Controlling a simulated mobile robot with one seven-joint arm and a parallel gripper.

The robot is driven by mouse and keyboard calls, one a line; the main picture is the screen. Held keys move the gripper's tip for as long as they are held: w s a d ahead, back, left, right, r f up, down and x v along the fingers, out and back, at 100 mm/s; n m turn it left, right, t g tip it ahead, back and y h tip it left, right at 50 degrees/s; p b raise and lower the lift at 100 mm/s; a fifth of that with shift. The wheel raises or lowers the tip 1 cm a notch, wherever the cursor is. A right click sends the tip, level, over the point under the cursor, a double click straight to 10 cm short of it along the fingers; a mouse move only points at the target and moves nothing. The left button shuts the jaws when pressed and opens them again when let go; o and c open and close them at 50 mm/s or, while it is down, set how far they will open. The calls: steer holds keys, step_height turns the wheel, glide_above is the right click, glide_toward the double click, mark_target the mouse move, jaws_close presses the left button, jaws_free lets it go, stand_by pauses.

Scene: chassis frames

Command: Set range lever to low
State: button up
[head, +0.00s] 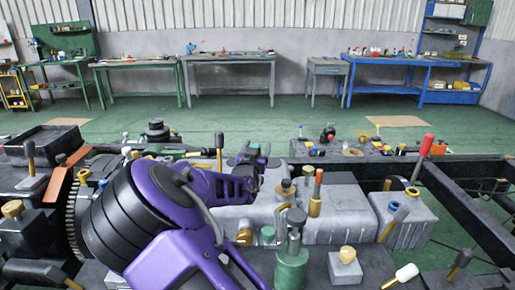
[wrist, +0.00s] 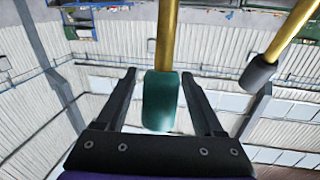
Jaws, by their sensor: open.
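In the wrist view, a lever with a brass rod and a green knob (wrist: 161,98) has its knob between the two fingers of my gripper (wrist: 160,100). The fingers are open, with a visible gap on each side of the knob. I see no label that shows whether this is the range lever, or which position is low. In the head view, my gripper (head: 252,160) is above the grey gearbox housing (head: 345,215), near its left end. The green knob cannot be made out there among the fingers.
A brass lever with a dark grey knob (wrist: 257,73) stands beside my gripper. An orange-knobbed lever (head: 318,176) and a red-knobbed lever (head: 426,145) rise to the right. A green cylinder (head: 291,266) stands in front.

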jaws_close()
stand_by(0.4)
stand_by(1.1)
